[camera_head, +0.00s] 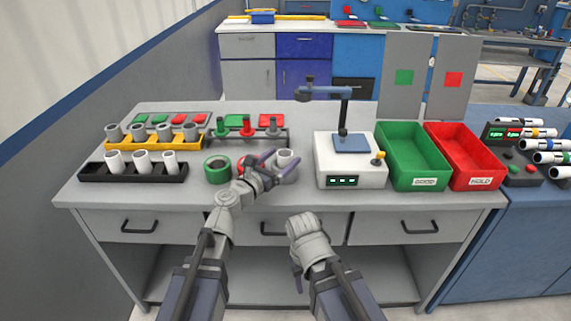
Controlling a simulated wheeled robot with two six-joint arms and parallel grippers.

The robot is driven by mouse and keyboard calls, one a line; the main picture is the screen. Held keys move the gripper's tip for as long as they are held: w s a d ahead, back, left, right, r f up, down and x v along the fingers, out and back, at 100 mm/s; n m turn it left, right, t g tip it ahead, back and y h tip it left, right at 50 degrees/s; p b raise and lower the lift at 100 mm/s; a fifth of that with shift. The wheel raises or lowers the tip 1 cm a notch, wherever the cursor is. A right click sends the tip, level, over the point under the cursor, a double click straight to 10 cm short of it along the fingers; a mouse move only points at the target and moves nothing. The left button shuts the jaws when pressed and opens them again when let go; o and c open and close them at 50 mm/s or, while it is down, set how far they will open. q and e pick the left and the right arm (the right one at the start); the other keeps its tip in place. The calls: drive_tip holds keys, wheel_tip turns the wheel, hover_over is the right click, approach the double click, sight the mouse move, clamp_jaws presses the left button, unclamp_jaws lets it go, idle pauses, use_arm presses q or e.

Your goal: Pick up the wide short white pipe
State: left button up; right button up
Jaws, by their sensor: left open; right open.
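A wide short white pipe (286,157) stands upright on the grey workbench, left of the white test station. My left gripper (281,162) is open at the pipe, with one finger on its left and the other across its front. The finger in front hides the pipe's lower part, and I cannot tell whether the fingers touch it. My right gripper (296,268) is open and empty, low in front of the bench drawers. Its fingers are mostly hidden by its own wrist.
Black (130,178) and yellow (150,148) racks hold pipes at the left. The white test station (350,176), green bin (412,180) and red bin (478,180) stand to the right.

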use_arm(q)
drive_tip(key=shift+x, duration=2.65)
drive_tip(key=shift+a+f, duration=0.1)
drive_tip(key=shift+f, duration=0.05)
clamp_jaws()
wheel_tip(320, 180, up, 10)
drive_tip(key=p, duration=1)
